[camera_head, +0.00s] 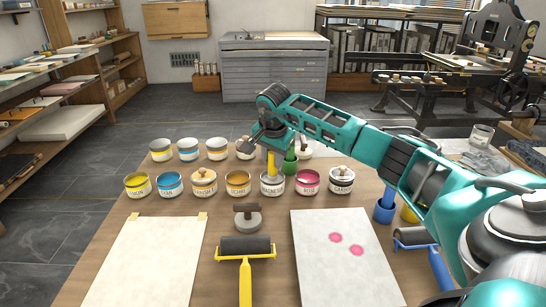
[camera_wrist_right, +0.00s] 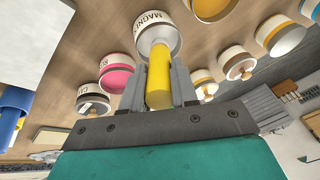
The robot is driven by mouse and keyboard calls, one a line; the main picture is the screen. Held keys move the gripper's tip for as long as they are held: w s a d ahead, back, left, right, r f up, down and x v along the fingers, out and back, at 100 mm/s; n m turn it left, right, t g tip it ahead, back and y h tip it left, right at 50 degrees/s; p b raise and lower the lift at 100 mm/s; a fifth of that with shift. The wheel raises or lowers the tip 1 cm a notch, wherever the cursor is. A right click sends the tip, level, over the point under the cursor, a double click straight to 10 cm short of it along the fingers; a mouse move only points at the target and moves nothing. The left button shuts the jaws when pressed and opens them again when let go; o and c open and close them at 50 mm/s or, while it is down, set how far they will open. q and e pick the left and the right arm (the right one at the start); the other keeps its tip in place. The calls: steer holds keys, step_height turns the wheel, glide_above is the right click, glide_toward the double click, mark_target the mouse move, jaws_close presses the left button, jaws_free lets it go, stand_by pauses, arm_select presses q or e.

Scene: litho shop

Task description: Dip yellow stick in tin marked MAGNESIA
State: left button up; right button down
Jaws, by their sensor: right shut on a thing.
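The tin marked MAGNESIA (camera_head: 272,188) stands in the front row of tins, with a pale inside. In the right wrist view its label (camera_wrist_right: 152,18) reads in part. My right gripper (camera_head: 272,147) is above this tin, shut on the yellow stick (camera_head: 271,164), which points down. In the right wrist view the yellow stick (camera_wrist_right: 159,78) sits between both fingers. Its lower end overlaps the tin's opening and looks to be at or just inside the mouth. How deep it reaches cannot be told. My left gripper is not in view.
A rose tin (camera_head: 308,183) and a carbon tin (camera_head: 341,181) stand to the right, an umber tin (camera_head: 238,185) to the left. A green stick (camera_head: 290,162) is close behind.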

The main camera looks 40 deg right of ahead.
step_height(320, 180, up, 5)
steer(key=p, duration=0.3)
steer(key=shift+p, duration=0.3)
steer(key=shift+r+p, duration=0.7)
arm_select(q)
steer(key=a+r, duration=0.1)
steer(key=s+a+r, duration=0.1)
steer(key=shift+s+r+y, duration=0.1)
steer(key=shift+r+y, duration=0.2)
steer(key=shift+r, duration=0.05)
arm_select(e)
steer(key=shift+f, duration=0.1)
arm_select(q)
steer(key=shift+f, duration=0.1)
